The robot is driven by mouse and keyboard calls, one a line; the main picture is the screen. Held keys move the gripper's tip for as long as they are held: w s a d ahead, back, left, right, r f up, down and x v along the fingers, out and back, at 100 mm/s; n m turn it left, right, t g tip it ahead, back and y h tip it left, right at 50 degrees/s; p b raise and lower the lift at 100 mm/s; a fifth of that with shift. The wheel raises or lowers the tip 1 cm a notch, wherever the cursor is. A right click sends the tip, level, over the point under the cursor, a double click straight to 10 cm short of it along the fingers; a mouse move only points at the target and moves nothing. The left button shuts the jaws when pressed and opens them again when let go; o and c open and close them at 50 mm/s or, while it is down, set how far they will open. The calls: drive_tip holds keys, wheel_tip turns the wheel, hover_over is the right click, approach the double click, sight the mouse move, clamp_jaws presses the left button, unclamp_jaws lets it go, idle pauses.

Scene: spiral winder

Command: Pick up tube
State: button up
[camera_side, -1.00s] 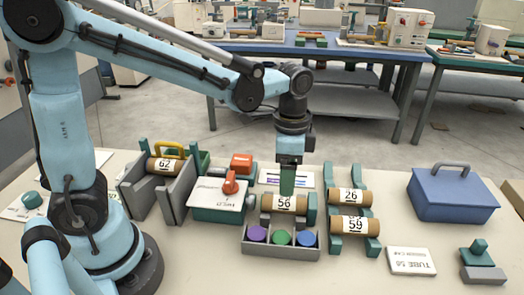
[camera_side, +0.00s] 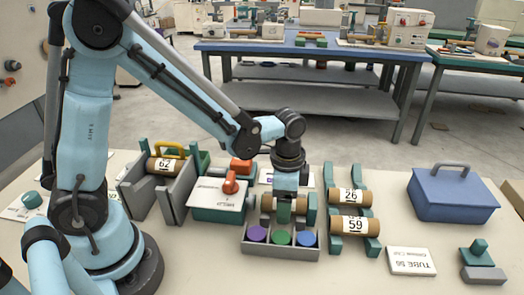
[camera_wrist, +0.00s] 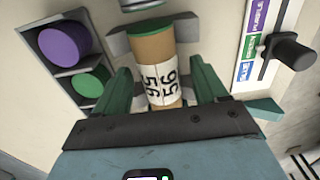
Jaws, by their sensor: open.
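A brown cardboard tube (camera_side: 300,204) with a white label lies across a grey holder behind the cap tray. In the wrist view the tube (camera_wrist: 155,50) reads 56 and has a green end. My gripper (camera_side: 284,210) is lowered over this tube, pointing down. In the wrist view its green fingers (camera_wrist: 160,85) stand apart, one on each side of the tube; I cannot tell whether they touch it. Tubes 26 (camera_side: 350,197) and 59 (camera_side: 355,225) lie on a green rack to the right. Tube 62 (camera_side: 166,164) lies in a grey cradle at left.
The grey tray (camera_side: 280,250) holds purple, green and blue caps just in front. A green-and-white box with an orange knob (camera_side: 230,183) stands close on the left. A card (camera_side: 411,261) with upside-down "TUBE 56" text and a blue toolbox (camera_side: 452,196) are at right.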

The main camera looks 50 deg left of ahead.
drive_tip(key=c, duration=1.2)
drive_tip(key=shift+r, duration=0.2)
